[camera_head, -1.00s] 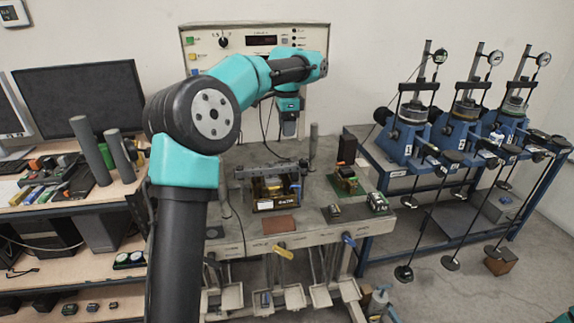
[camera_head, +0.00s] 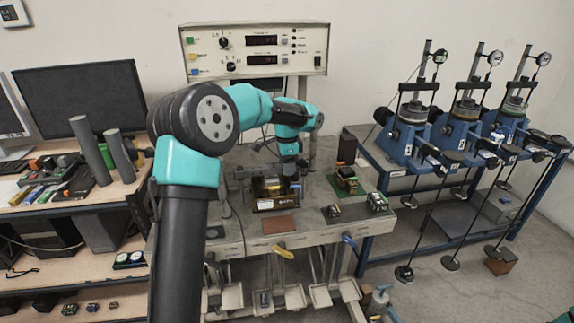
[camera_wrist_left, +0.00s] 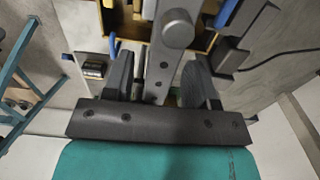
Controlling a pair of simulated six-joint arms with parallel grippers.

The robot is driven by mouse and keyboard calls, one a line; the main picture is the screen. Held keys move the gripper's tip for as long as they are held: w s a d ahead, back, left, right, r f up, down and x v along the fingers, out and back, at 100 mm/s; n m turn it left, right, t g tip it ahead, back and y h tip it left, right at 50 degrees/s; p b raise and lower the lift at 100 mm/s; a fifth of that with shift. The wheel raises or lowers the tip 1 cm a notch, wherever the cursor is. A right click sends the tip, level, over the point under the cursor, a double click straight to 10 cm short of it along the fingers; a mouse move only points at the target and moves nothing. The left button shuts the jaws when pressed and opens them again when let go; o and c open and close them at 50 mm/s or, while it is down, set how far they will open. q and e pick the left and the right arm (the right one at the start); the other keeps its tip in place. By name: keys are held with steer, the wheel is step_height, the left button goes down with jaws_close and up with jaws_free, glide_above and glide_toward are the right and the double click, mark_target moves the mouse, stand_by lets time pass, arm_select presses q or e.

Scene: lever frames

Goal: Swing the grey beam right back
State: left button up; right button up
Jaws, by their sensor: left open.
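The grey beam (camera_head: 250,171) lies level across the top of a dark open box (camera_head: 266,205) on the bench. My left gripper (camera_head: 291,170) points down at the beam's right part, above the box. In the left wrist view, the grey beam (camera_wrist_left: 160,72) runs between the two dark fingers of my open left gripper (camera_wrist_left: 163,80). A gap shows on the finger sides, and a round grey knob (camera_wrist_left: 178,29) stands on the beam. The fingertips are partly hidden in the head view. My right gripper is not in view.
A grey upright post (camera_head: 312,150) stands just right of my gripper. A control box (camera_head: 255,52) is behind. Small devices (camera_head: 345,180) sit on the bench's right side. Blue lever presses (camera_head: 410,140) stand farther right. The bench front by the brown pad (camera_head: 279,224) is clear.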

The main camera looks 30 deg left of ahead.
arm_select(q)
steer(key=shift+c, duration=0.4)
jaws_close()
